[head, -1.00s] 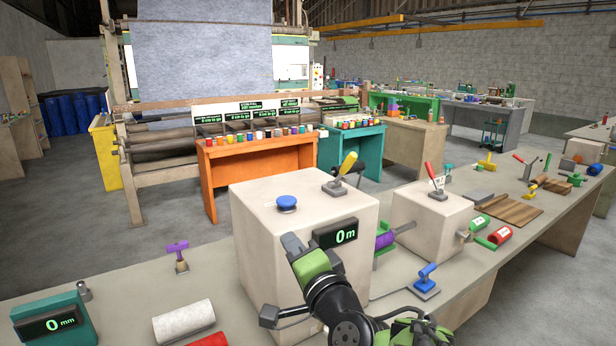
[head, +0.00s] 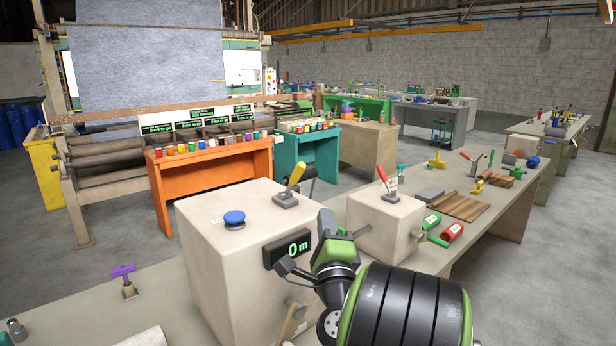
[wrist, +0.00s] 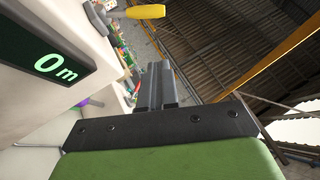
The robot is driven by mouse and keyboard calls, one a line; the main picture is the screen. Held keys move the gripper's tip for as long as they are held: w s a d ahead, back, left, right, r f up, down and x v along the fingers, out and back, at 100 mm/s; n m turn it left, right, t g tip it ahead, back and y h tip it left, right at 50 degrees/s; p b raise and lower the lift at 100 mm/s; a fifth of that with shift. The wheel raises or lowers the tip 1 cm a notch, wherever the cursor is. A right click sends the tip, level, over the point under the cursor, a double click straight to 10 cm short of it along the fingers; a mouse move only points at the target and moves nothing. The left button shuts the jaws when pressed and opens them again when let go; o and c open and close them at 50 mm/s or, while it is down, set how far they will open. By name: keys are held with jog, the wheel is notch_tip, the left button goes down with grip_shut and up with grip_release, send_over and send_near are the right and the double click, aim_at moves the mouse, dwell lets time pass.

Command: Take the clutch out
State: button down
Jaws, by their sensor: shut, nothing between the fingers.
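Two levers could be the clutch; I cannot tell which. A yellow-handled lever (head: 296,174) stands tilted on a plate on top of the large beige box (head: 215,265). A red-handled lever (head: 382,174) stands on the smaller beige box (head: 375,232), beside a small white tag. My gripper (head: 326,222) is shut and empty, in front of the gap between the boxes, right of the 0 m display (head: 288,248). In the wrist view its fingers (wrist: 158,85) are together, apart from the yellow handle (wrist: 145,12). My arm hides part of the large box's right side.
A blue knob (head: 234,218) sits on the large box. Red and green rollers (head: 452,231) and a brown board (head: 462,206) lie on the bench right of the small box. A purple-handled tool (head: 124,273) stands at left. The bench's far end holds other small tools.

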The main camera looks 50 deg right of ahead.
aim_at(293, 180)
jog(key=w+d+r+p, duration=0.4)
jog(key=w+p, duration=0.4)
jog(key=p, duration=0.2)
jog(key=shift+w+d+r, duration=0.25)
jog(key=shift+d, duration=0.6)
jog(key=shift+r+p, duration=0.1)
jog(key=shift+p, duration=0.25)
